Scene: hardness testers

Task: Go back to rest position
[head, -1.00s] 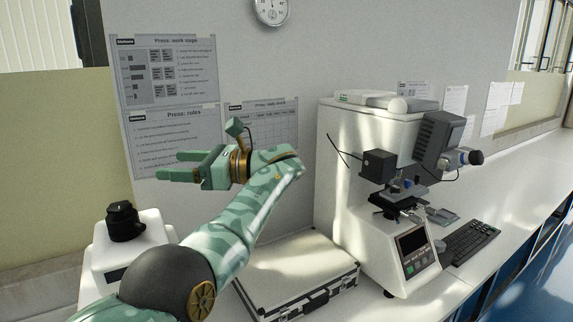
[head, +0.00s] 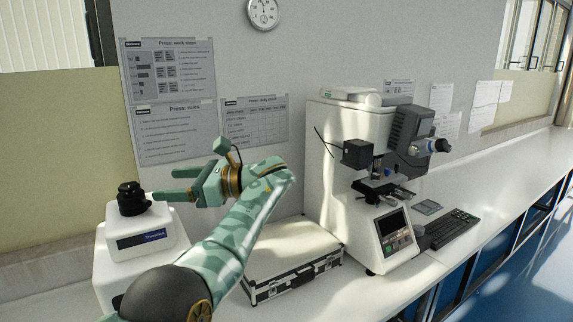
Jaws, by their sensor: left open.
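My left gripper (head: 172,184) is green and open, with nothing between its fingers. It is raised above the bench in front of the wall posters, pointing left in the head view. Its fingertips appear close to the white machine with a black knob on top (head: 144,240) at the left; I cannot tell the gap in depth. My left arm comes up from the bottom and bends left at the wrist. My right gripper is not in the view.
A white hardness tester (head: 343,165) stands on the bench (head: 480,200). A silver case (head: 285,262) lies beside it, partly behind my left arm. A black keyboard (head: 449,230) is on the right. Posters (head: 168,72) and a clock (head: 263,13) hang on the wall.

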